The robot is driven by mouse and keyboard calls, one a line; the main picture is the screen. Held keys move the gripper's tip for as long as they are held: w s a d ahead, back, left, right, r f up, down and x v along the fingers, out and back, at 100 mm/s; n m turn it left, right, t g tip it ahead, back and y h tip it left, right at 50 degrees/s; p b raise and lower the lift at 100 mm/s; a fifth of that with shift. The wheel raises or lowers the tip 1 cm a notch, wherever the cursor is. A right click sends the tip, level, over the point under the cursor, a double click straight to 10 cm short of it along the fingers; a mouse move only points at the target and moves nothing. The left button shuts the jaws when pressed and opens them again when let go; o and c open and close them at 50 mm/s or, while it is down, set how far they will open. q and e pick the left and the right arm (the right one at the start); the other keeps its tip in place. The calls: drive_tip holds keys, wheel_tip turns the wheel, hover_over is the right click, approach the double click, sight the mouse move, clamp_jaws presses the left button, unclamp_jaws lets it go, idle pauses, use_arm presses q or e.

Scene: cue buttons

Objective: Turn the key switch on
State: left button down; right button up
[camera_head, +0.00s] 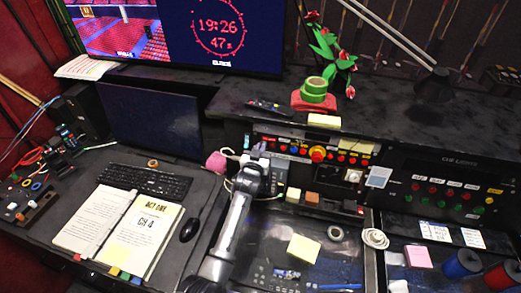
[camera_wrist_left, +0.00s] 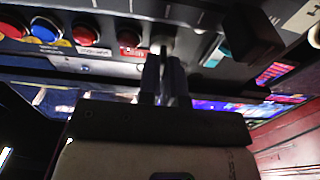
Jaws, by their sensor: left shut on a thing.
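My left gripper (camera_head: 258,160) reaches up to the left end of the button panel (camera_head: 285,143). In the left wrist view, its two dark fingers (camera_wrist_left: 165,72) are close together and shut on the key switch (camera_wrist_left: 161,42), a small silver round piece on the panel face. The key itself is mostly hidden between the fingertips, and its angle cannot be told. In the head view the gripper covers the switch. My right gripper is not in view.
Next to the switch are a red labelled part (camera_wrist_left: 129,40), a red button (camera_wrist_left: 86,35) and a blue button (camera_wrist_left: 46,28). A large red knob (camera_head: 318,154) sits further along the panel. A pink object (camera_head: 216,161) and a cable lie just left of the gripper.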

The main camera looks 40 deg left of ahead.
use_arm(q)
drive_tip(key=m+h+p, duration=0.1)
drive_tip(key=m+p, duration=0.1)
drive_tip(key=m, duration=0.2)
drive_tip(key=shift+r+m, duration=0.1)
drive_tip(key=shift+m, duration=0.3)
drive_tip(key=m+h+p, duration=0.1)
drive_tip(key=m+p, duration=0.1)
drive_tip(key=m, duration=0.3)
drive_tip(key=shift+d, duration=0.1)
drive_tip(key=m+p, duration=0.2)
drive_tip(key=m, duration=0.3)
drive_tip(key=shift+w+m+h, duration=0.1)
drive_tip(key=shift+m+h, duration=0.2)
drive_tip(key=shift+h, duration=0.1)
drive_tip(key=shift+d+f+m+g+p, duration=0.15)
drive_tip(key=shift+m+p, duration=0.4)
drive_tip(key=shift+m, duration=0.35)
drive_tip(key=shift+a+f+m+g+p, duration=0.15)
drive_tip(key=shift+m+p, duration=0.4)
drive_tip(key=shift+m, duration=0.35)
drive_tip(key=shift+d, duration=0.1)
drive_tip(key=c, duration=1.3)
unclamp_jaws()
